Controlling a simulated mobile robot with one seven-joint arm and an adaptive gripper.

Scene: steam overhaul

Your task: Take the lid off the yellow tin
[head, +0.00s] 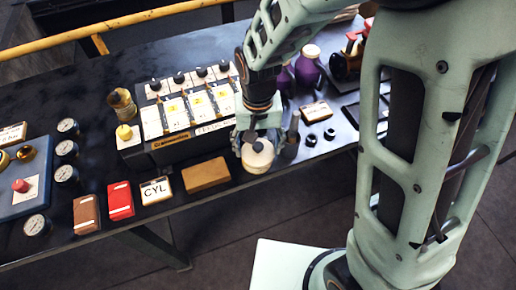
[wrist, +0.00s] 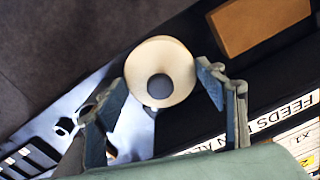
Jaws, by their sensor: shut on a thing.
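A pale cream-yellow round tin (head: 257,167) stands at the front edge of the bench in the head view. Its lid (head: 263,157) is a cream disc with a dark knob at its centre. My gripper (head: 257,145) is over the tin from above, with its fingers on either side of the lid.
A tan block (head: 206,175) lies just left of the tin. A feeds box (head: 190,140) with switches stands behind it. Small black knobs (head: 311,140) and purple bottles (head: 307,70) are to the right. The CYL card (head: 156,190) and red box (head: 120,201) are further left.

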